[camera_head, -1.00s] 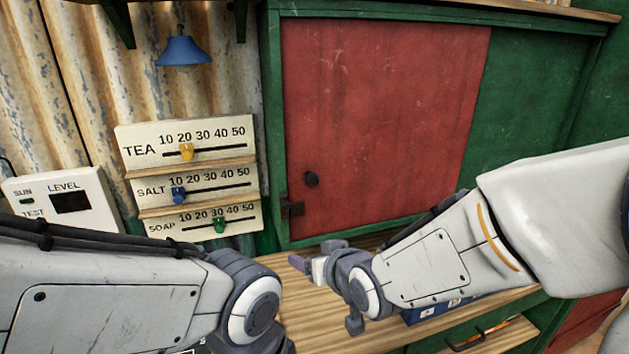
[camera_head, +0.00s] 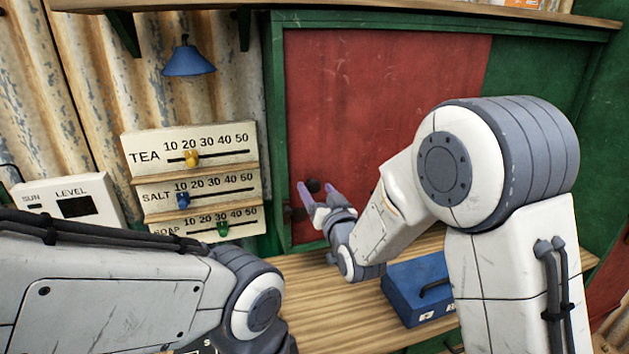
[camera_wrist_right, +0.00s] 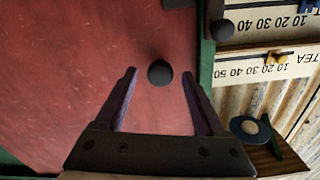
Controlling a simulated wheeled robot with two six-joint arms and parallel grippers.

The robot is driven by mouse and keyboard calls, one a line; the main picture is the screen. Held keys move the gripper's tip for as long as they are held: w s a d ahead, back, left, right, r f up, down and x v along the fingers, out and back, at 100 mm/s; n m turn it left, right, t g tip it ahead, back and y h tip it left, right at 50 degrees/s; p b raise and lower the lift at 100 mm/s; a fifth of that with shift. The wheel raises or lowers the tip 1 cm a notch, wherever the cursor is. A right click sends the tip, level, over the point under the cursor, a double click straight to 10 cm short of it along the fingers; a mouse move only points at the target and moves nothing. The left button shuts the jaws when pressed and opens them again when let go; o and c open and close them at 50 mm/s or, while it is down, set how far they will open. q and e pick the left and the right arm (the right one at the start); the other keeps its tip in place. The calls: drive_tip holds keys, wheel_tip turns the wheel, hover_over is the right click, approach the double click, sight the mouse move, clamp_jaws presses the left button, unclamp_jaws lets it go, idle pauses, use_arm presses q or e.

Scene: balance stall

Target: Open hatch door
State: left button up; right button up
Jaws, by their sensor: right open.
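The red hatch door (camera_head: 385,95) stands shut in its green frame (camera_head: 277,120). Its round black knob (camera_head: 313,186) sits near the door's lower left. My right gripper (camera_head: 318,191) is open at the knob, its fingers pointing at the door. In the right wrist view the knob (camera_wrist_right: 160,73) shows between the two spread fingertips (camera_wrist_right: 159,76), with a gap on both sides. I cannot tell how deep the fingers reach around it. A dark latch (camera_head: 294,214) sits at the door's left edge below the knob. My left arm shows at lower left, but its gripper is hidden.
Slider boards marked TEA (camera_head: 150,142), SALT and SOAP stand left of the hatch. A blue box (camera_head: 405,292) sits on the wooden counter (camera_head: 330,305) below my right arm. A blue lamp (camera_head: 187,61) hangs at upper left. A level panel (camera_head: 90,200) is far left.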

drive_tip(key=shift+x, duration=1)
drive_tip(key=shift+c, duration=0.3)
clamp_jaws()
idle(0.5)
